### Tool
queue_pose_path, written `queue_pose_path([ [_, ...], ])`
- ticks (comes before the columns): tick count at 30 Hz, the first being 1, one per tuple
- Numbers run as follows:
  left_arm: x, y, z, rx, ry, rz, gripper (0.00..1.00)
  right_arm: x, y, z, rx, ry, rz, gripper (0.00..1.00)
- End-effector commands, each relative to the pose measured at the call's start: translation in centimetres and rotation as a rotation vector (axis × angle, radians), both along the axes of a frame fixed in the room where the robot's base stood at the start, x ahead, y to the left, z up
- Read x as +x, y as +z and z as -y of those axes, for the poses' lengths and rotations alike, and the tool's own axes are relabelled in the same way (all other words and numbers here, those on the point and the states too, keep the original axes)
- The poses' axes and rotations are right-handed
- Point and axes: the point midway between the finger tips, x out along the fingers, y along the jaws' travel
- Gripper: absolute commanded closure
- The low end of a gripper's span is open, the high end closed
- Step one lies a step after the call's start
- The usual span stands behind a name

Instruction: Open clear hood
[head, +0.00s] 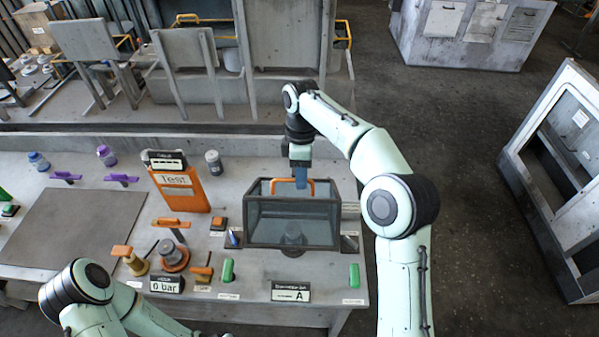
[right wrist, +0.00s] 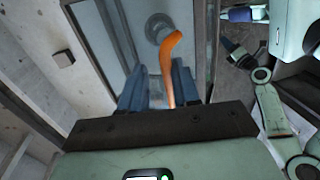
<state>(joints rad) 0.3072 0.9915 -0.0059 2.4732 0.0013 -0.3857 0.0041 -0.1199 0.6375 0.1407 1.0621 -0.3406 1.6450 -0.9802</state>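The clear hood (head: 292,222) is a dark-framed transparent box on the table, and it looks closed. An orange handle (head: 308,182) runs across its top. A round grey part shows through the hood's front. My right gripper (head: 301,180) is at the handle, pointing down from above. In the right wrist view, its blue fingers (right wrist: 160,82) stand apart, one on each side of the orange handle (right wrist: 168,65), with a visible gap. My left arm enters at the lower left in the head view, its gripper out of frame. Blue finger-like parts (right wrist: 242,14) in the right wrist view may be my left gripper.
An orange "Test" box (head: 180,190) stands left of the hood. Green cylinders (head: 354,275) stand near the front edge. A grey mat (head: 70,228) lies left.

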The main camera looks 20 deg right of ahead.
Motion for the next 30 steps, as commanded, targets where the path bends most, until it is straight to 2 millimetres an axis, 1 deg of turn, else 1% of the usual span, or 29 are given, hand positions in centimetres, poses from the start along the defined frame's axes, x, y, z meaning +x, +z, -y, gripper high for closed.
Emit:
queue_pose_path([
  [11, 0.0, 0.0, 0.0, 0.0, 0.0, 0.0, 0.61, 0.0, 0.6, -0.3, 0.008, 0.003, 0.007, 0.62],
  [14, 0.1, 0.0, 0.0, 0.0, 0.0, 0.0, 0.61, 0.2, 1.1, -0.4, 0.009, 0.004, 0.009, 0.62],
  [17, 0.1, 0.1, 0.0, 0.0, 0.0, 0.001, 0.61, 0.4, 2.2, -0.3, 0.009, 0.004, 0.01, 0.62],
  [24, 0.1, 0.1, 0.0, 0.0, 0.0, 0.001, 0.61, 1.1, 5.4, -0.1, 0.008, 0.003, 0.01, 0.62],
  [30, 0.1, 0.1, 0.0, 0.0, 0.0, 0.001, 0.61, 1.4, 6.9, 0.1, 0.007, 0.002, 0.006, 0.62],
])
